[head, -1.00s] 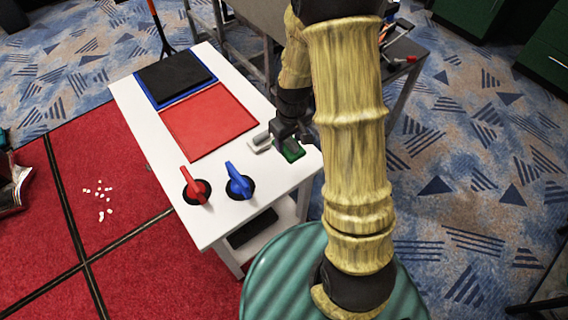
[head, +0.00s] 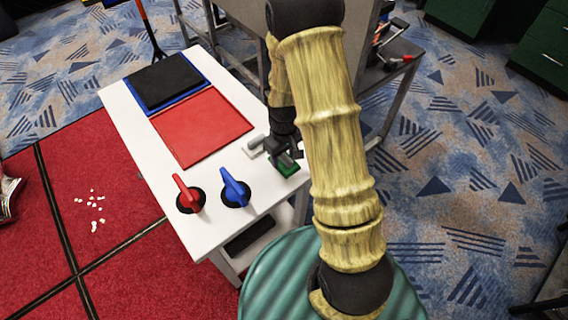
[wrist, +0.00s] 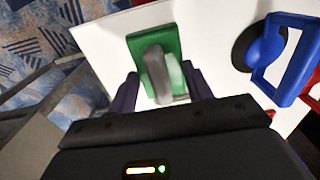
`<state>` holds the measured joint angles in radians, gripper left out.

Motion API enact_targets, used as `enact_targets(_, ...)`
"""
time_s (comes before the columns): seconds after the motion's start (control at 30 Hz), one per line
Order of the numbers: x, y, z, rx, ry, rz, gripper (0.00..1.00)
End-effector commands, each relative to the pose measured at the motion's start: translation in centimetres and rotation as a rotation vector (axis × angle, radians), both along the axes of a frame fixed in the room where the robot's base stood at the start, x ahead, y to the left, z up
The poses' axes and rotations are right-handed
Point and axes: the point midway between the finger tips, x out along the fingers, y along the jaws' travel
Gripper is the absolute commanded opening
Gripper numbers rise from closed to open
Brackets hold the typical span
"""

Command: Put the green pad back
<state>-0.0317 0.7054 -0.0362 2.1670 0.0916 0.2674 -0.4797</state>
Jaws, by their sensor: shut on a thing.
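The green pad (head: 288,166) is at the right edge of the white table, close to its near right corner, with a grey handle on top. In the wrist view the green pad (wrist: 172,37) lies ahead of my gripper, its grey handle (wrist: 156,72) reaching back between the fingers. In the head view my gripper (head: 276,150) is partly hidden by my arm. I cannot tell whether the pad touches the table.
On the white table (head: 145,130) lie a red square (head: 202,127) and a black pad (head: 165,80) over a blue one (head: 206,87). A red knob (head: 187,193) and a blue knob (head: 235,188) stand near the front. A grey stand (head: 400,85) is behind.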

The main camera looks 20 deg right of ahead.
Motion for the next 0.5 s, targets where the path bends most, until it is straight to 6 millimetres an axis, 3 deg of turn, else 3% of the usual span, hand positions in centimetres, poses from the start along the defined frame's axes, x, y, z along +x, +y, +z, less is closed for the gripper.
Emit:
enact_targets(0.37, 0.0, -0.2, -0.6, 0.000, -0.001, -0.005, 0.25)
enact_targets(0.5, -0.1, -0.3, -2.0, 0.000, 0.002, -0.008, 0.25)
